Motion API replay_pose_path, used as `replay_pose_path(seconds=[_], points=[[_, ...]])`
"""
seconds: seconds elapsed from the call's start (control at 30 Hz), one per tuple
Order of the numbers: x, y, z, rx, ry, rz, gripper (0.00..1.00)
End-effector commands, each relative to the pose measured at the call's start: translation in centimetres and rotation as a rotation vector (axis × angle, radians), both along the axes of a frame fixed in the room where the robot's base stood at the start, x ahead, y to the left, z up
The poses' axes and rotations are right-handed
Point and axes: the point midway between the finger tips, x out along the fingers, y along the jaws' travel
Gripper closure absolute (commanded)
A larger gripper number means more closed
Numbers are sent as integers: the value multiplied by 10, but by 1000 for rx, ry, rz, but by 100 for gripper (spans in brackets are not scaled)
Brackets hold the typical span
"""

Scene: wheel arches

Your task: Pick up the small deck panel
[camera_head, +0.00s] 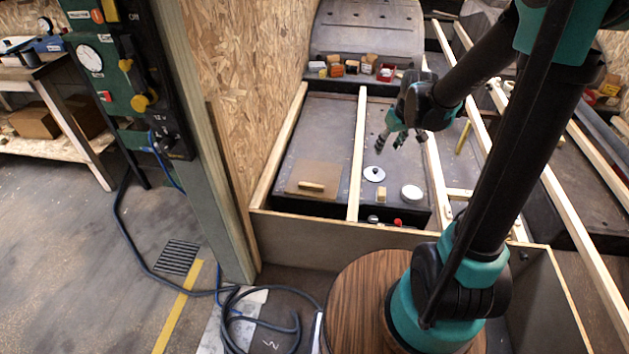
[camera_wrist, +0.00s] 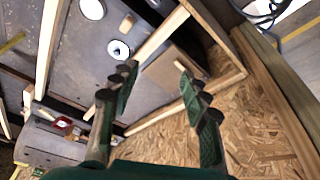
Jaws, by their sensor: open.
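The small deck panel (camera_head: 322,172) is a thin brown board with a pale wooden grip bar (camera_head: 311,186). It lies flat on the dark deck in the left bay, near the front frame rail. In the wrist view the panel (camera_wrist: 184,60) shows beyond my fingers, partly hidden by the right finger. My gripper (camera_head: 391,141) is open and empty. It hangs above the deck to the right of the panel and farther back, apart from it. In the wrist view my gripper (camera_wrist: 158,84) has its two fingers spread, with nothing between them.
A pale wooden rail (camera_head: 358,150) runs between the panel's bay and the bay under my gripper. A white knobbed disc (camera_head: 374,174), a small wood block (camera_head: 382,196) and a white round lid (camera_head: 412,192) lie right of it. A chipboard wall (camera_head: 245,90) stands left.

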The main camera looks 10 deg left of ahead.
Motion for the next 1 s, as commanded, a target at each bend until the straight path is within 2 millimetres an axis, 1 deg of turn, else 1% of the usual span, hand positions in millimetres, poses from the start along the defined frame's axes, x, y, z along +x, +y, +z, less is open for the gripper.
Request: replay_pose_path(seconds=[0.03, 0.2, 0.37, 0.5, 0.67, 0.8, 0.9, 1.0], points=[[17, 11, -5, -2, 3, 39, 54], [66, 47, -27, -8, 15, 176, 54], [106, 84, -56, -13, 24, 306, 54], [137, 118, -88, -15, 28, 420, 54], [165, 158, -130, -15, 34, 551, 54], [183, 193, -172, -17, 36, 666, 54], [191, 216, -202, -14, 37, 742, 54], [196, 233, -227, -14, 36, 802, 54]])
